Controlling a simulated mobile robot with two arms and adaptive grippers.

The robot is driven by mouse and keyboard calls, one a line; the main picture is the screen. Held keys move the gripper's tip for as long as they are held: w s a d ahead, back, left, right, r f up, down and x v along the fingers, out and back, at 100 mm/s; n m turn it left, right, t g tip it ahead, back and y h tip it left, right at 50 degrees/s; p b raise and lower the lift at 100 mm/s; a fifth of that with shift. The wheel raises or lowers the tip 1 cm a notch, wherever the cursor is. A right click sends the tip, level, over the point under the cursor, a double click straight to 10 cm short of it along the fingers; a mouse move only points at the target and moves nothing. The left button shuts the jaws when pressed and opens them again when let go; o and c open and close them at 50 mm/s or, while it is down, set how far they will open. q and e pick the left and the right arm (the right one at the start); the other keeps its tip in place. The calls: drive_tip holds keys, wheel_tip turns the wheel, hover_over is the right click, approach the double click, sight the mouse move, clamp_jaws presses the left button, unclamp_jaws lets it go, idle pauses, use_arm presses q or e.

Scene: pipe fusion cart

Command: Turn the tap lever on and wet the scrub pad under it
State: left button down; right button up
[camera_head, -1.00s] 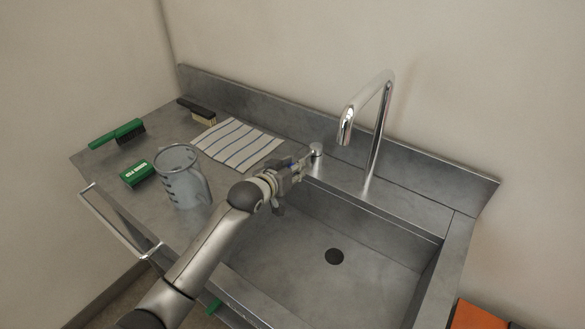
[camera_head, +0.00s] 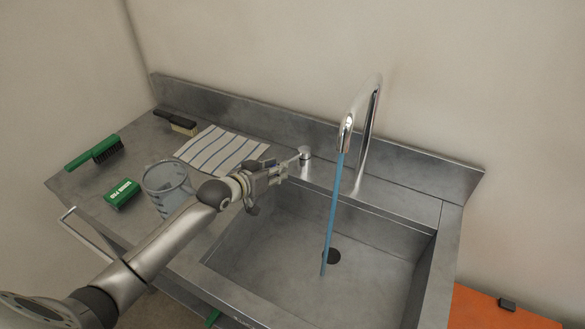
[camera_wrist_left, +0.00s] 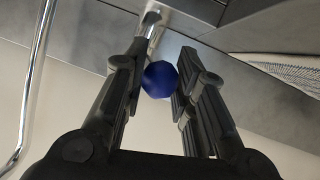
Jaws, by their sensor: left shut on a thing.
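The tap (camera_head: 368,125) has a tall chrome bent spout, and a blue stream of water (camera_head: 332,215) falls from it into the sink near the drain. The tap lever (camera_head: 304,154) stands on the sink deck left of the spout. My left gripper (camera_head: 285,171) is at the lever, shut on it; in the left wrist view the lever's blue knob (camera_wrist_left: 160,80) sits between the fingers. The green scrub pad (camera_head: 123,194), with white lettering, lies on the left counter, apart from the water and my gripper. My right gripper is not in view.
A clear jug (camera_head: 165,181) stands between the pad and my left arm. A striped cloth (camera_head: 222,150), a green-handled brush (camera_head: 93,152) and a dark brush (camera_head: 176,121) lie farther back. The sink basin (camera_head: 270,255) is empty apart from water. An orange surface (camera_head: 490,312) shows lower right.

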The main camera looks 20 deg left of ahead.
use_arm(q)
drive_tip(key=shift+d, duration=0.1)
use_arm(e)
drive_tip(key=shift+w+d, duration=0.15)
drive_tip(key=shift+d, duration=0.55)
use_arm(q)
drive_tip(key=c, duration=1.5)
unclamp_jaws()
drive_tip(key=shift+o, duration=1.8)
drive_tip(key=shift+s, duration=0.1)
drive_tip(key=v, duration=1.2)
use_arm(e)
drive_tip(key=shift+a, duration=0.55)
use_arm(q)
drive_tip(key=shift+r, duration=0.15)
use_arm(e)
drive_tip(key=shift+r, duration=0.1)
